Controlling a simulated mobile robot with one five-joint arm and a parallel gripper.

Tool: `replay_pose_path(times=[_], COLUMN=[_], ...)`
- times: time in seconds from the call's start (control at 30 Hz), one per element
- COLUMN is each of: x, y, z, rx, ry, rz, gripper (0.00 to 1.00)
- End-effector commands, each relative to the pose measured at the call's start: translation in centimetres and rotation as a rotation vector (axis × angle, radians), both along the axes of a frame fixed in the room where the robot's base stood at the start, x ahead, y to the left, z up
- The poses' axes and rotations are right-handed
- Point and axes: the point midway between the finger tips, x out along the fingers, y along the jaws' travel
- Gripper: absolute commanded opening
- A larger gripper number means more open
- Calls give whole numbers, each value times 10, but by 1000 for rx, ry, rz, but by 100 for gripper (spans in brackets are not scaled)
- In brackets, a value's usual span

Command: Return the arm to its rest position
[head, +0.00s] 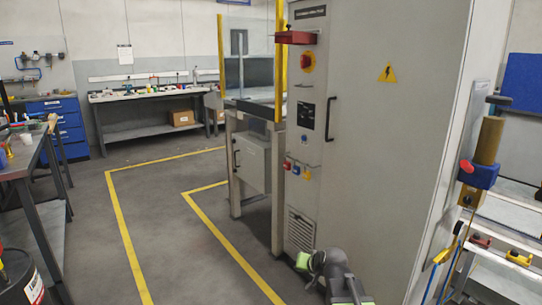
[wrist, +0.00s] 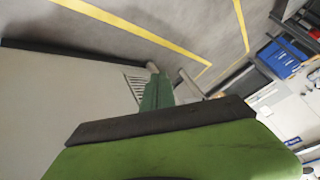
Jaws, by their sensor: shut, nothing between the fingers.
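My gripper (wrist: 158,108) fills the lower part of the wrist view, with a bright green body, a dark pad and a dark green finger beyond it. It is shut with nothing held. In the head view, part of my arm (head: 335,268), grey with green pieces, shows at the bottom edge, in front of the tall grey cabinet. The fingertips are not clear there. The wrist view is tilted, with the cabinet side on the left and the floor above.
The grey cabinet (head: 385,150) stands close on the right. A post with a blue clamp (head: 480,175) stands at far right. The floor between yellow lines (head: 128,240) is clear.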

Motion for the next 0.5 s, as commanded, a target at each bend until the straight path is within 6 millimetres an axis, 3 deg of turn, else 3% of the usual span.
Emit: replay_pose_path(times=[0.03,0.1,0.33,0.4,0.43,0.5], x=[-32,-67,-169,-196,-193,-192], y=[-8,-19,-61,-66,-66,-65], z=[-17,-36,-66,-67,-45,-23], rx=[-63,-143,-338,-354,-352,-352], ry=[89,214,586,706,695,691], rz=[30,64,113,129,128,128], gripper=[0,0,0,0,0,0])
